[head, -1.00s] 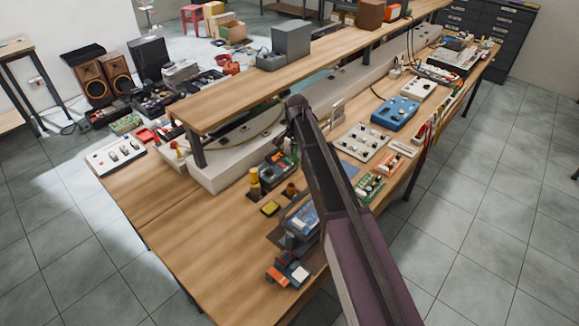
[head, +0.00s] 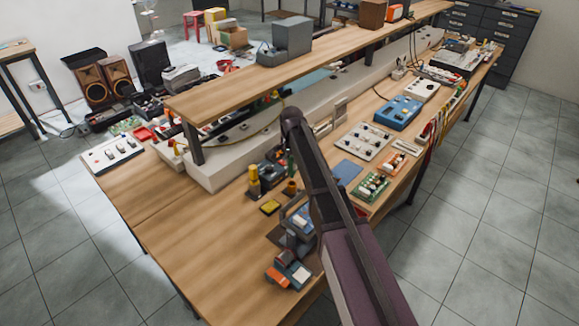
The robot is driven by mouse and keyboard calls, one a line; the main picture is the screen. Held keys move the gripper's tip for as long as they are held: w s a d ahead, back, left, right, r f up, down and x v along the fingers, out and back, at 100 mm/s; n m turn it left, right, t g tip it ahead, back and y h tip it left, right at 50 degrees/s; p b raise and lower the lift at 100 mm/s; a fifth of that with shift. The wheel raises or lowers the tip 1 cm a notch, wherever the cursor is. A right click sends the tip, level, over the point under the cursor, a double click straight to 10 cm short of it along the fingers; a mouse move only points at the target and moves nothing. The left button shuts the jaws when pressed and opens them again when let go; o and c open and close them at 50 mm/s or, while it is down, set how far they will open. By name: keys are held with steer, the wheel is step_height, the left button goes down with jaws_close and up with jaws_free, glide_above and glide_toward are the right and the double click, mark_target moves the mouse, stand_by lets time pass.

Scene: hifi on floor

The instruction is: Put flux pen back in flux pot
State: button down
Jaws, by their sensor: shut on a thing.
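My arm runs from the bottom right up to a dark elbow over the bench (head: 180,248), and its far links are hidden behind it.
A yellow pad (head: 270,207), a blue-faced device (head: 301,216) and an orange-and-white item (head: 292,275) lie near my arm. Boards and a blue box (head: 397,112) fill the right side. A raised shelf (head: 225,92) overhangs the back. The front-left bench top is clear.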

mark_target(292, 176)
steer(key=shift+f, duration=0.15)
stand_by(0.4)
steer(key=shift+f+b, duration=2.65)
steer(key=shift+b, duration=0.15)
steer(key=shift+c, duration=2.1)
jaws_free()
steer(key=shift+o, duration=0.2)
steer(key=o, duration=0.4)
steer(key=shift+r, duration=0.1)
